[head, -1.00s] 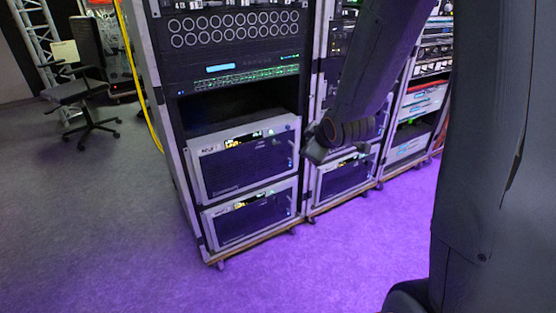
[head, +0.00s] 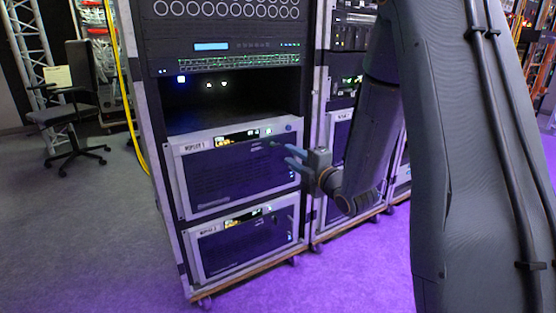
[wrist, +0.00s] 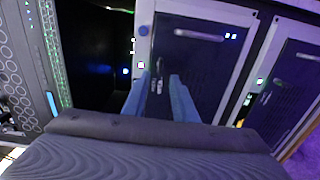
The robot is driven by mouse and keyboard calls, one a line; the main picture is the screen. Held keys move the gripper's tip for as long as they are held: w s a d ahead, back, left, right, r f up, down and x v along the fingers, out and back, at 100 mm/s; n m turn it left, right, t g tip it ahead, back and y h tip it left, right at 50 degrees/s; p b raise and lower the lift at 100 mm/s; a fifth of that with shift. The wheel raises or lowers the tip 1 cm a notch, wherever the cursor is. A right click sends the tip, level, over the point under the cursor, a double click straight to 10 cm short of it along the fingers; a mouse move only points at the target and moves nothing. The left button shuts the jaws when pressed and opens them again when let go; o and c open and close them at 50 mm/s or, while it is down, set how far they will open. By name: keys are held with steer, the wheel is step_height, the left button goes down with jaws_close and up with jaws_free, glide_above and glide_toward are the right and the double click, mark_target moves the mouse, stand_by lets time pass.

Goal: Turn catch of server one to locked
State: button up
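Server one (head: 235,175) is the upper of two grey-framed units low in the left rack, with a lit display and a label at its top left. Its dark front also shows in the wrist view (wrist: 205,65). My gripper (head: 287,154) is at the right part of this front, its two blue fingers apart and pointing at it. In the wrist view my gripper (wrist: 157,80) is open, with small light marks on the panel between the fingertips. I cannot make out the catch or its position for certain. Contact cannot be told.
A second server (head: 245,240) sits directly below. Above server one is a dark open bay (head: 235,100). Another rack (head: 340,130) stands close on the right, behind my arm. A chair (head: 68,115) and a yellow cable (head: 127,90) are at the left. The floor in front is clear.

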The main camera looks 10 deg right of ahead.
mark_target(271, 144)
steer(key=b+x, duration=0.2)
steer(key=x, duration=0.6)
jaws_close()
